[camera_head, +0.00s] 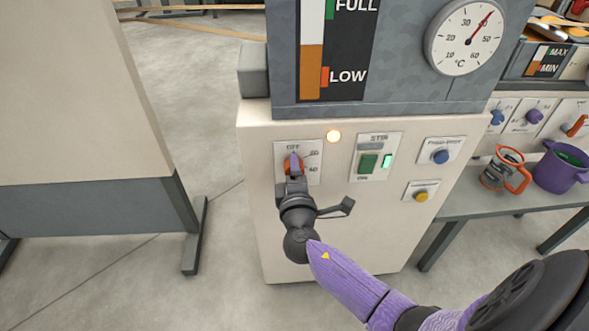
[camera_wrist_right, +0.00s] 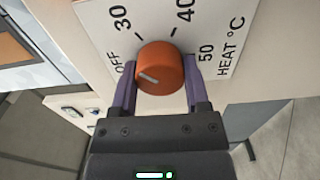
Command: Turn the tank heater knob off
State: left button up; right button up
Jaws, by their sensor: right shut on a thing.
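The orange heater knob (camera_wrist_right: 167,66) sits on a white plate (camera_wrist_right: 230,40) marked OFF, 30, 40, 50 and HEAT °C. Its white pointer line points to the left side, roughly toward the OFF mark. My right gripper (camera_wrist_right: 160,88) is shut on the knob, with one purple finger on each side of it. In the head view my right gripper (camera_head: 294,166) reaches up to the knob and covers most of it, on the front of the cream cabinet (camera_head: 262,215). My left gripper is not in view.
A green STIR switch (camera_head: 368,163), a blue button (camera_head: 440,157) and a yellow button (camera_head: 421,196) are further right. The tank thermometer (camera_head: 468,38) is above. A table (camera_head: 500,205) with a purple pot (camera_head: 560,172) stands at right.

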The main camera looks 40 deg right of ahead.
jog(key=n+p, duration=0.1)
jog(key=n, duration=0.5)
jog(key=shift+f+n+p, duration=0.1)
jog(key=shift+n+p, duration=0.35)
jog(key=shift+n, duration=1.15)
grip_shut()
grip_release()
jog(key=o, duration=1.3)
jog(key=p+v, duration=0.3)
jog(key=v, duration=0.7)
